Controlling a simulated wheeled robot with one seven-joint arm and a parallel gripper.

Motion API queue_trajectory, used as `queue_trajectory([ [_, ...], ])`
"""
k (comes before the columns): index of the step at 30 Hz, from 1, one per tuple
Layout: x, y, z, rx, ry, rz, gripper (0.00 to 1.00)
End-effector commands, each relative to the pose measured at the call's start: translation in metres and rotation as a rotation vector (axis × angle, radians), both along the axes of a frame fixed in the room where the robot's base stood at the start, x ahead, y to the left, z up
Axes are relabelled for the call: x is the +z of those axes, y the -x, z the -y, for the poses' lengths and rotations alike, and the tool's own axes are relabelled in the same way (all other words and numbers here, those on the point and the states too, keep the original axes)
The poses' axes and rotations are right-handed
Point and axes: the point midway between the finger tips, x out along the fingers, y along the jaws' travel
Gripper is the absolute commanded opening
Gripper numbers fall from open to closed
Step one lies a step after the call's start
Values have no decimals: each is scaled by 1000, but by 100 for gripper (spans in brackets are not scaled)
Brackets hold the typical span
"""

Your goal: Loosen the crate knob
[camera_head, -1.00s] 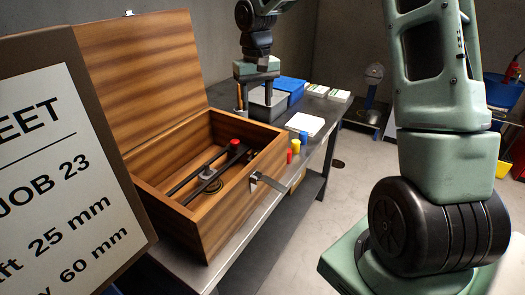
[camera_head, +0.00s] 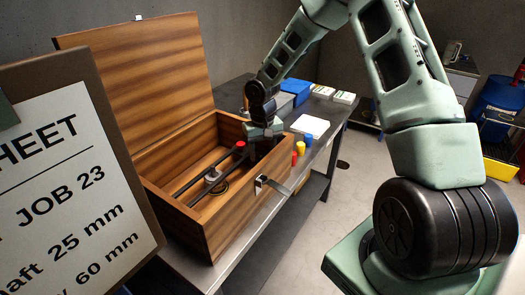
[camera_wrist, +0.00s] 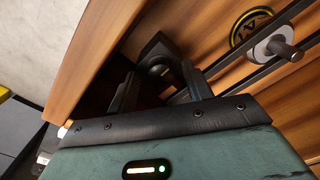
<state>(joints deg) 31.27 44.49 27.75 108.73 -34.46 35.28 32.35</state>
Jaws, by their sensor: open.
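The open wooden crate (camera_head: 215,228) stands on the bench with its lid raised. A red knob (camera_head: 240,145) sits at the far end of the dark rails inside it. My gripper (camera_head: 258,152) is inside the crate's far right corner, just right of the red knob, and its fingertips are partly hidden. In the wrist view, my open gripper (camera_wrist: 162,90) has its two fingers on either side of a dark block (camera_wrist: 153,50) with a round dark part. I cannot tell whether the fingers touch it. No red shows in that view.
Dark rails (camera_wrist: 232,62) and a grey disc with a shaft (camera_wrist: 277,45) lie beside the fingers. The crate wall (camera_wrist: 92,60) is close on the other side. Red, yellow and blue pieces (camera_head: 301,148) stand on the bench. A job sheet board (camera_head: 70,190) fills the left.

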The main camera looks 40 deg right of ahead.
Motion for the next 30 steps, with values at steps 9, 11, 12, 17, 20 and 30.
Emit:
queue_trajectory([
  [9, -4, 0, 0, 0, 0, -1, 50],
  [11, -4, 0, 0, 0, 0, -1, 39],
  [12, -3, 0, 0, 0, 0, 0, 28],
  [17, -3, 0, 0, 0, 0, 0, 6],
  [20, -3, 0, 0, 3, 0, 0, 6],
  [30, -1, -1, 0, 114, 0, 2, 6],
])
